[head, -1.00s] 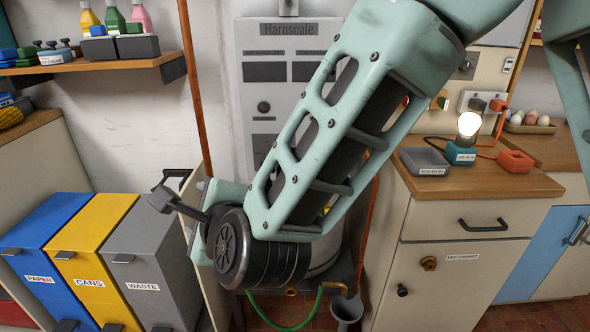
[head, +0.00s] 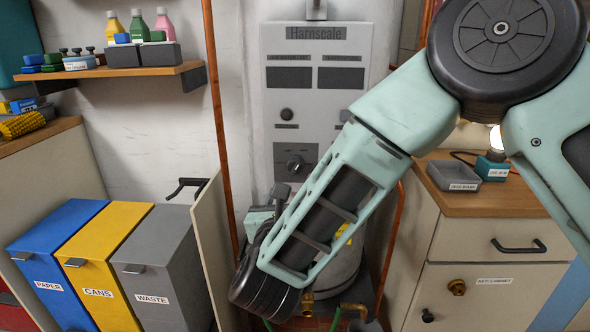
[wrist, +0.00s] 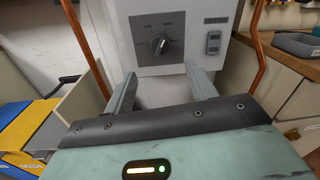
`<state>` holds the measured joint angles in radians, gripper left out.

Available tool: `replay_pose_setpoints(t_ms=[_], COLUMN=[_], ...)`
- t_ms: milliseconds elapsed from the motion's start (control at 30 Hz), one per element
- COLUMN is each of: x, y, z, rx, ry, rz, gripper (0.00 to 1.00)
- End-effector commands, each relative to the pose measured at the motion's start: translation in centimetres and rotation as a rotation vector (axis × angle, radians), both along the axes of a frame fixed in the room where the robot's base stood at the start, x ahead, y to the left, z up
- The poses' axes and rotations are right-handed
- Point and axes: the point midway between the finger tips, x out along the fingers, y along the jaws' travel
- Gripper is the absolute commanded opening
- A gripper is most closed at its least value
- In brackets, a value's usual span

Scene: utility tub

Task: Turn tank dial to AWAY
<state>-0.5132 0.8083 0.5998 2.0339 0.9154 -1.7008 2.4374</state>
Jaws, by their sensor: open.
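The tank dial (head: 295,162) is a dark round knob on a grey plate, low on the front panel of the tank (head: 350,105) marked Harnscale. In the wrist view the dial (wrist: 158,43) shows a raised grip bar, tilted slightly off vertical. Small markings surround it, too small to read. My gripper (wrist: 160,88) is open and empty, with its two pale fingers spread below the dial and apart from it. In the head view my gripper (head: 281,192) is small and partly hidden, low in front of the tank.
A small switch box (wrist: 213,42) sits right of the dial. Copper pipes (head: 217,110) flank the tank. An open panel (head: 214,250) and the waste bin (head: 160,255) stand left. The key cabinet (head: 480,258) stands right. Space between the fingers and panel is clear.

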Motion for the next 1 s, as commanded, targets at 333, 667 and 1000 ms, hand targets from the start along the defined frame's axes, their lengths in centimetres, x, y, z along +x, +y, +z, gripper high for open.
replay_pose_setpoints(t_ms=[333, 667, 1000], x=[7.2, 10.7, 10.9], y=[-0.6, -0.9, -0.9], z=[0.1, 0.0, 0.0], rx=[0.000, -0.001, -0.001], ry=[0.001, 0.000, 0.000], rz=[-0.001, 0.001, 0.002], gripper=[0.56, 0.56, 0.51])
